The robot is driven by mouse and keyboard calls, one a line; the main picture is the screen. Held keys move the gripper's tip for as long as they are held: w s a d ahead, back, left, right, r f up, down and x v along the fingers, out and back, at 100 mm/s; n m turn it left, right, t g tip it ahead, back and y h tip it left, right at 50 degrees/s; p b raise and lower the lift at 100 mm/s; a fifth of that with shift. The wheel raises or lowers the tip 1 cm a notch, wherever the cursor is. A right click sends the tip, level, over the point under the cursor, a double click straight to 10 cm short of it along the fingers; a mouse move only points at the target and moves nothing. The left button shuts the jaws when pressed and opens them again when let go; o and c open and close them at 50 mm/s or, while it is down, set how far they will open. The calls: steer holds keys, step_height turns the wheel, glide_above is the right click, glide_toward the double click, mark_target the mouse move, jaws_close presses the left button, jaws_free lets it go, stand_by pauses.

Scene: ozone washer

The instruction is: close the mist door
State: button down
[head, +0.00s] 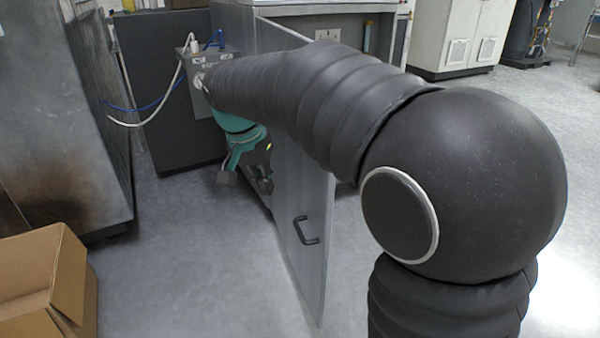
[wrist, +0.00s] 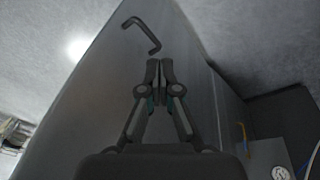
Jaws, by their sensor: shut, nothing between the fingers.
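The mist door (head: 302,190) is a tall grey panel standing open, swung out from the machine behind it. A black bar handle (head: 305,230) sits on its face, near the lower front part in the head view. In the wrist view the door (wrist: 95,100) fills the middle and the handle (wrist: 142,35) shows just beyond my fingertips. My gripper (wrist: 160,66) is shut and empty, its two fingers side by side over the door face. In the head view my gripper (head: 247,181) is left of the door. I cannot tell whether the fingers touch the door. My arm hides the door's upper part.
An open cardboard box (head: 45,275) stands on the floor at lower left, below a large worn metal cabinet (head: 60,120). White cabinets (head: 465,35) stand at the back right. The floor (head: 190,270) between box and door is clear.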

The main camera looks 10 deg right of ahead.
step_height(320, 180, up, 6)
steer(key=w+d+r+m+g+h, duration=0.1)
steer(key=d+m+h, duration=0.1)
steer(key=m, duration=0.9)
glide_above(317, 200)
steer(key=a, duration=0.2)
steer(key=shift+a+f, duration=0.1)
steer(key=shift+f, duration=4.8)
